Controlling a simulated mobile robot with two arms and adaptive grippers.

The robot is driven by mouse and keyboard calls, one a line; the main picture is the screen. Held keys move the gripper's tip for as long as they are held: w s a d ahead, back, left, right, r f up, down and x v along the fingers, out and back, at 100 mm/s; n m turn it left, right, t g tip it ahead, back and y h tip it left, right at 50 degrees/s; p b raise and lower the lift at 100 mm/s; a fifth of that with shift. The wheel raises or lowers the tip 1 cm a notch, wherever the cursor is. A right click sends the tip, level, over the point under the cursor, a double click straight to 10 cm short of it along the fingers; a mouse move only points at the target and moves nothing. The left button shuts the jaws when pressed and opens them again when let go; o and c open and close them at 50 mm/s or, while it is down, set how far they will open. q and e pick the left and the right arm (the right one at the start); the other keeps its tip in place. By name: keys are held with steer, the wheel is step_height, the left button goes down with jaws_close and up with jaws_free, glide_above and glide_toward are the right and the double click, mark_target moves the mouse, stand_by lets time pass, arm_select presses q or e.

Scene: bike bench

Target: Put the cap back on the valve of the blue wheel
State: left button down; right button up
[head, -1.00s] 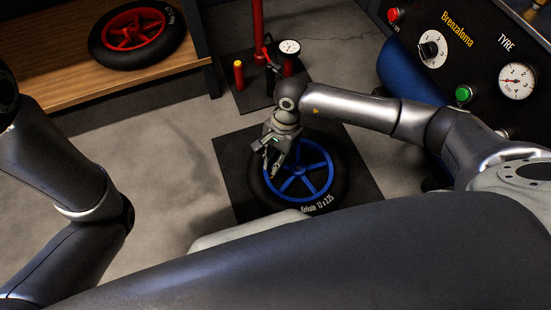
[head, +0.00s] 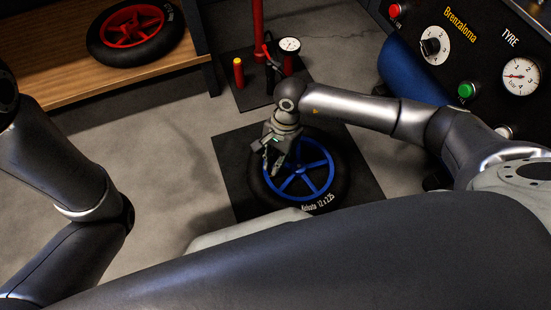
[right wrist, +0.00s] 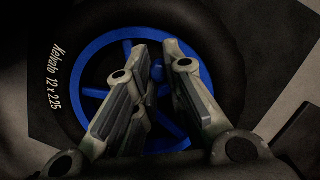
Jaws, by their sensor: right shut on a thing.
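The blue wheel (head: 329,179) has a blue spoked rim and a black tyre. It lies flat on a dark mat (head: 229,152) on the floor, and also fills much of the right wrist view (right wrist: 93,112). My right gripper (head: 272,172) is over the left part of the rim, pointing down. In the right wrist view its two fingers (right wrist: 158,52) are close together at the tips, over the rim. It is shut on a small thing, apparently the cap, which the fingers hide. I cannot make out the valve. My left gripper is out of view; only my left arm shows.
A red-rimmed wheel (head: 92,42) lies on a wooden bench at upper left. A floor pump with a red tube (head: 258,30), a gauge (head: 290,45) and a red cylinder (head: 239,72) stand behind the mat. A dark control panel (head: 470,68) is at right. The floor left of the mat is clear.

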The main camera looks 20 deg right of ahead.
steer(key=shift+f+b, duration=0.35)
steer(key=shift+f, duration=0.1)
steer(key=o, duration=0.7)
steer(key=v, duration=1.2)
